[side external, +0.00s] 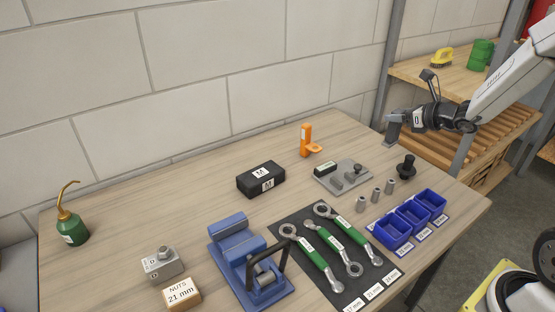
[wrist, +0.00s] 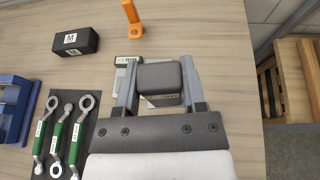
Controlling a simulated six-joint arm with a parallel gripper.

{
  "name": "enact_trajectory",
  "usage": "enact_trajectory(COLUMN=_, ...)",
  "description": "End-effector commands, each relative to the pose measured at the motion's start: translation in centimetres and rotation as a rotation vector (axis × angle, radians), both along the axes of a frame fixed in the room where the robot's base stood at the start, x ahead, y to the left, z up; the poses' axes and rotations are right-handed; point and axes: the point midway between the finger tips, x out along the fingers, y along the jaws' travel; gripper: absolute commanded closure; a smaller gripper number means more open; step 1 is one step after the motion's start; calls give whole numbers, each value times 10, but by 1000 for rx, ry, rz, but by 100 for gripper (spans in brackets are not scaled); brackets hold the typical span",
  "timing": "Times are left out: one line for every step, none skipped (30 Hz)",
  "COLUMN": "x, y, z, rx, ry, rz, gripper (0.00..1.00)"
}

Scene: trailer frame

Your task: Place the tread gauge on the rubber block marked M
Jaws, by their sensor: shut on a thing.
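My gripper (wrist: 161,72) is shut on a dark grey, block-shaped thing (wrist: 163,80) between its two fingers. I cannot tell whether this is the tread gauge. In the side view my gripper (side external: 391,138) is at the back right, raised over the table, and what it holds is not clear there. The black rubber block marked M (side external: 261,179) lies mid-table with nothing on it; it also shows at the left in the wrist view (wrist: 76,41). A small dark box with a pale display (side external: 325,168) sits on a grey plate (side external: 334,186); in the wrist view it (wrist: 128,60) is beside the left finger.
An orange upright piece (side external: 306,138) stands behind the plate. A black knob (side external: 405,168), several grey sockets (side external: 376,194) and blue bins (side external: 412,217) are at the right. Green-handled wrenches (side external: 325,245), a blue vise (side external: 245,262) and a nut box (side external: 181,293) are in front.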

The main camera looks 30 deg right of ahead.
Motion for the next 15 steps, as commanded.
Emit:
enact_trajectory(x=9, y=16, z=3, rx=-2, ry=-3, rz=44, gripper=100)
enact_trajectory(x=13, y=25, z=5, rx=-2, ry=-5, rz=67, gripper=100)
enact_trajectory(x=18, y=37, z=7, rx=-1, ry=-5, rz=98, gripper=100)
enact_trajectory(x=22, y=47, z=8, rx=-2, ry=-6, rz=124, gripper=100)
enact_trajectory(x=26, y=57, z=10, rx=-1, ry=-6, rz=149, gripper=100)
enact_trajectory(x=31, y=70, z=11, rx=0, ry=-6, rz=181, gripper=100)
enact_trajectory(x=34, y=80, z=13, rx=0, ry=-6, rz=205, gripper=100)
enact_trajectory(x=37, y=91, z=14, rx=0, ry=-6, rz=230, gripper=100)
enact_trajectory(x=41, y=104, z=16, rx=0, ry=-7, rz=262, gripper=100)
enact_trajectory(x=43, y=114, z=18, rx=1, ry=-7, rz=286, gripper=100)
enact_trajectory(x=46, y=124, z=19, rx=-1, ry=-6, rz=312, gripper=100)
enact_trajectory(x=48, y=138, z=21, rx=0, ry=-5, rz=344, gripper=100)
enact_trajectory(x=50, y=148, z=22, rx=1, ry=-5, rz=367, gripper=100)
enact_trajectory(x=51, y=159, z=23, rx=0, ry=-5, rz=392, gripper=100)
enact_trajectory(x=53, y=173, z=25, rx=-1, ry=-6, rz=424, gripper=100)
